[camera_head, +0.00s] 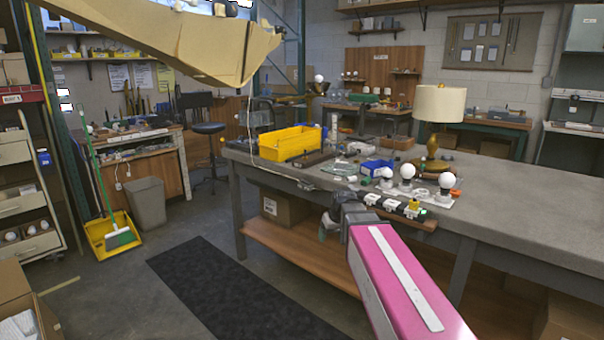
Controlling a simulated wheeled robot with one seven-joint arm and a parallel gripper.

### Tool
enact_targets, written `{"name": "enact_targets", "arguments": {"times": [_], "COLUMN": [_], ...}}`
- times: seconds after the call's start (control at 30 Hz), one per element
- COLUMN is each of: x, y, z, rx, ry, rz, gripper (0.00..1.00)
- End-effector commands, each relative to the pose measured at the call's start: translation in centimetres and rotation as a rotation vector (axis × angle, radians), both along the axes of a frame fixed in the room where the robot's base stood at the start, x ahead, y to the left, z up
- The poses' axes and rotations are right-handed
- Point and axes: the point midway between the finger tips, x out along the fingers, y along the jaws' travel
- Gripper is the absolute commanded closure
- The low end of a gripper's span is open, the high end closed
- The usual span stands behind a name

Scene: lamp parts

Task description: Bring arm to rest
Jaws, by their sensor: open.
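My arm reaches up from the lower right as a pink link with a pale strip. My gripper (329,223) is at its far end, small and dark, beside the front edge of the grey workbench (520,205). It is open, and I see nothing held in it. A table lamp (438,105) with a cream shade and brass base stands upright on the bench. Several round white bulbs (407,171) stand in dark sockets on a pale strip near the bench's front edge. My arm hides part of the bench front and lower shelf.
A yellow bin (290,143) and a blue bin (376,167) stand on the bench. A large tan shape (180,40) hangs across the upper left. A dark mat (235,290) lies on clear floor left of my arm. A grey bin (146,203) stands farther left.

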Motion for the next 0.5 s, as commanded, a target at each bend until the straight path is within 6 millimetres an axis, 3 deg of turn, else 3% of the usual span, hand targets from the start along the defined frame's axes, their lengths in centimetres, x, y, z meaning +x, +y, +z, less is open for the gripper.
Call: {"name": "enact_targets", "arguments": {"times": [0.03,0.2,0.5], "x": [-1.8,-6.5,-14.0], "y": [-0.9,-3.6,-7.1], "z": [-1.8,-7.0,-13.4], "rx": [-0.009,-0.044,-0.103], "ry": [0.031,0.123,0.253], "rz": [-0.031,-0.138,-0.293], "gripper": [0.25,0.25,0.25]}}
